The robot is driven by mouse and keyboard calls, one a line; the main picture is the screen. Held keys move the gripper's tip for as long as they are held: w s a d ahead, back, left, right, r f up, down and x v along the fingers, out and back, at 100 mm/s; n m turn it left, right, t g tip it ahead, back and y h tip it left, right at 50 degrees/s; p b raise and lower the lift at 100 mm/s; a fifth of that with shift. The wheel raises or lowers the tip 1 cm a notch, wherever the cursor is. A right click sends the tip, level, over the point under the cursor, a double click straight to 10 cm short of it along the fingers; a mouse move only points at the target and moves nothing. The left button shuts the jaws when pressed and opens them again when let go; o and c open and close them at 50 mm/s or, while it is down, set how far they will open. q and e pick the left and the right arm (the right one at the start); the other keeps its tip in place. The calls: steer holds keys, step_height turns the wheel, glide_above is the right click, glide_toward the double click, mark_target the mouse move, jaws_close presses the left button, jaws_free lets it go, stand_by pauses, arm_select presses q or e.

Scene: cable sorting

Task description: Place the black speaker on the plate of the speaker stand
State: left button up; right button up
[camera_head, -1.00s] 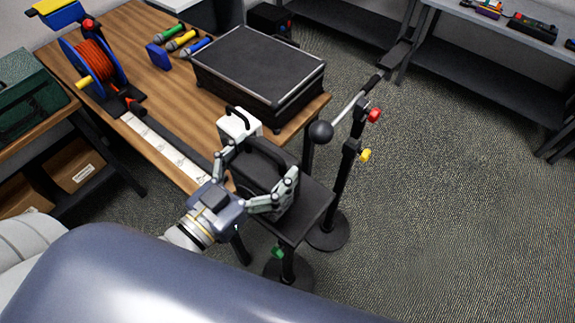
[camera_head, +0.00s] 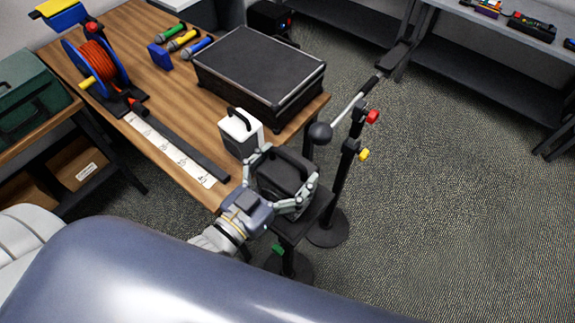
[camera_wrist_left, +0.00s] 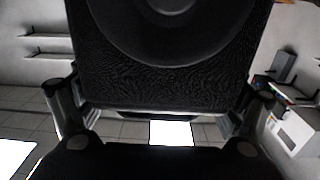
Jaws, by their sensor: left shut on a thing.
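The black speaker (camera_head: 281,176) is between the fingers of my left gripper (camera_head: 282,190), which is shut on it. In the left wrist view the speaker (camera_wrist_left: 170,60) fills the upper middle, its round cone toward the camera and a finger on each side. The speaker stand's black plate (camera_head: 318,206) shows to the right of and below the speaker; its pole and round base are below, with a green knob (camera_head: 277,249). The speaker is over the plate in the head view; whether it touches the plate is hidden. My right gripper is not in view.
A white speaker (camera_head: 241,132) stands on the wooden table's edge beside my left gripper. A black case (camera_head: 260,68), a cable reel (camera_head: 92,60) and several microphones are on the table. A microphone stand (camera_head: 352,150) with a ball-headed boom (camera_head: 320,132) stands close to the plate's right.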

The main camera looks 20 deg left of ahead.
arm_select(q)
steer(key=shift+r, duration=0.1)
steer(key=o, duration=1.9)
steer(key=shift+f, duration=0.2)
steer(key=shift+s+r, duration=0.1)
steer(key=shift+r, duration=0.05)
steer(key=shift+s+a, duration=0.1)
steer(key=shift+s, duration=0.15)
steer(key=shift+b+v, duration=1.85)
steer(key=shift+v, duration=3.85)
